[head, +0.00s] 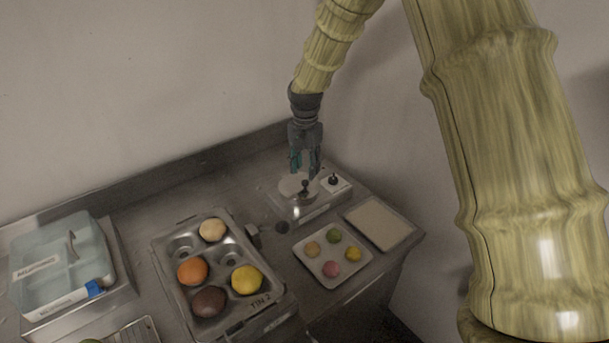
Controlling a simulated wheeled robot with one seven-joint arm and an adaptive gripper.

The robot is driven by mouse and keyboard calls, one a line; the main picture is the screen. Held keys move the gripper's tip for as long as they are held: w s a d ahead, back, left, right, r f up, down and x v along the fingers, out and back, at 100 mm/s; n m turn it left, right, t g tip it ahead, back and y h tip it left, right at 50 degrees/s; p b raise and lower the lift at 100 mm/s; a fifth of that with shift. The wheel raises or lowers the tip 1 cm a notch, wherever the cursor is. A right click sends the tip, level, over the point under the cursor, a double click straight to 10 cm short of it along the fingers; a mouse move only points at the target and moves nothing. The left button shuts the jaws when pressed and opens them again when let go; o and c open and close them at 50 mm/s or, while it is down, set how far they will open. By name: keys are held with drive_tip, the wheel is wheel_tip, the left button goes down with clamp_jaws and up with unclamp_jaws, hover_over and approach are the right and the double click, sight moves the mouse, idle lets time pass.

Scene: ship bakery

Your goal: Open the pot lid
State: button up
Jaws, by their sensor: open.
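A small silvery pot with a pale round lid (292,186) sits on a flat base unit near the back right of the counter. A dark knob (305,186) stands up by the lid's right part. My gripper (304,172) hangs down from above with its fingers open. Its fingertips are just above or around the knob; I cannot tell whether they touch it. The fingers partly hide the lid and the pot's far side.
A muffin tin (283,303) marked TIN 2 holds several coloured balls. A small tray (310,268) with coloured pieces and a beige board (404,224) lie to the right. A blue-lidded container (97,247) stands at left. The back wall is close behind the pot.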

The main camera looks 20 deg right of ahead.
sight(305, 181)
drive_tip(key=shift+s+f+p, duration=0.1)
drive_tip(key=shift+f+p, duration=0.55)
drive_tip(key=shift+f, duration=1.55)
clamp_jaws()
